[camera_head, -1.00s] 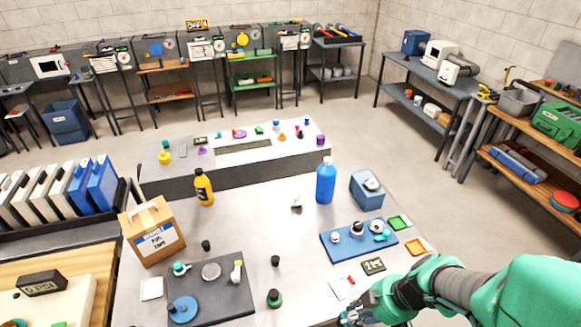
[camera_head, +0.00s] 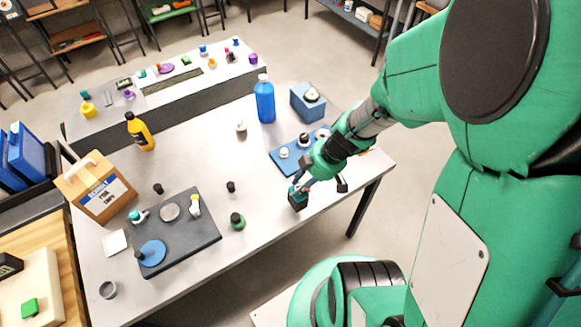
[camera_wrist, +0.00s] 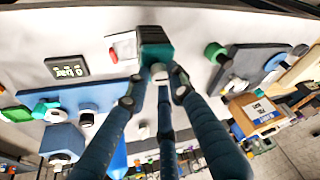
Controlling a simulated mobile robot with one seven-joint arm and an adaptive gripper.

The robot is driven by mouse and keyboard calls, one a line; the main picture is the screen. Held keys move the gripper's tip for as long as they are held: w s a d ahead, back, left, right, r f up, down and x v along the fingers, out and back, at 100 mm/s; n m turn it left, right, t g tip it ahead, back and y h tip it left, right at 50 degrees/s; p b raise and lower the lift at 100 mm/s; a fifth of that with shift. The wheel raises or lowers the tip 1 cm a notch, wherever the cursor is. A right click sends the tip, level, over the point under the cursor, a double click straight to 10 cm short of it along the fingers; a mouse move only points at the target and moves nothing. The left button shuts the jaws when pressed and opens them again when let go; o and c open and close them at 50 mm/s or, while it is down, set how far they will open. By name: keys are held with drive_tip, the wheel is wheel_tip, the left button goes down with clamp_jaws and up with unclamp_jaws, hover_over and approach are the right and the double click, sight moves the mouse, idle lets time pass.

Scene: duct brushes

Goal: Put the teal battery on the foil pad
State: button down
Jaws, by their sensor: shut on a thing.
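The teal battery (camera_head: 298,202), a dark block with teal on it, is held in my gripper (camera_head: 300,188) over the right front part of the grey table. In the wrist view the battery (camera_wrist: 155,44) sits at the tips of my gripper's fingers (camera_wrist: 157,76), which are shut on it. I cannot tell whether its underside touches the table. A pale square (camera_head: 115,242) lies flat at the table's left, beside the dark tray; it may be the foil pad, but its surface is too small to identify. It looks empty.
The dark tray (camera_head: 205,240) holds a grey disc, a blue disc and small parts. A green-and-black knob (camera_head: 237,221) and small black pieces stand near it. A blue tray (camera_head: 284,165), blue bottle (camera_head: 264,100), yellow bottle (camera_head: 140,132) and cardboard box (camera_head: 97,190) stand farther back.

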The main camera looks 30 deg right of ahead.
drive_tip(key=shift+w+d+f, duration=0.1)
drive_tip(key=shift+w+d, duration=0.1)
drive_tip(key=shift+w, duration=0.5)
drive_tip(key=shift+w+d+f, duration=0.1)
drive_tip(key=shift+w+d, duration=0.05)
drive_tip(key=shift+w, duration=0.6)
drive_tip(key=shift+w+d, duration=0.2)
drive_tip(key=shift+w, duration=0.5)
drive_tip(key=shift+f, duration=0.1)
drive_tip(key=shift+f+b, duration=0.4)
drive_tip(key=shift+f, duration=1.4)
drive_tip(key=c, duration=1.5)
unclamp_jaws()
drive_tip(key=p+v, duration=0.2)
drive_tip(key=v, duration=1)
drive_tip(key=shift+a, duration=0.1)
